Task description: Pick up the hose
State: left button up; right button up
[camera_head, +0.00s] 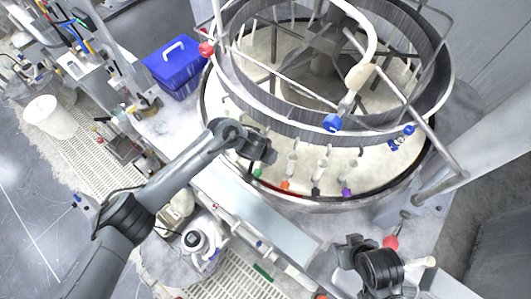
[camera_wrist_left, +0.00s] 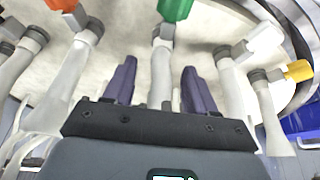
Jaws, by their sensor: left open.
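Several pale tubes with coloured ends stand in a row along the near rim of the round platen; I cannot tell which of them, if any, is the task's hose. A pale tube with a green end (camera_wrist_left: 162,65) stands between my left gripper's two purple fingers (camera_wrist_left: 160,82), which are apart. In the head view the left gripper (camera_head: 268,153) is over the platen's near left rim, just above the green end (camera_head: 257,173). A separate white curved hose (camera_head: 371,42) with a beige nozzle hangs over the drum. My right gripper (camera_head: 352,243) is dark, at the lower right; its fingers are unclear.
Neighbouring tubes with orange (camera_wrist_left: 62,5) and yellow (camera_wrist_left: 298,70) ends stand close on both sides of the left gripper. Metal bars (camera_head: 405,105) cross over the drum. A blue box (camera_head: 175,65) stands behind the left arm.

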pick_arm(q)
jog(key=shift+c, duration=0.3)
grip_shut()
dwell(0.3)
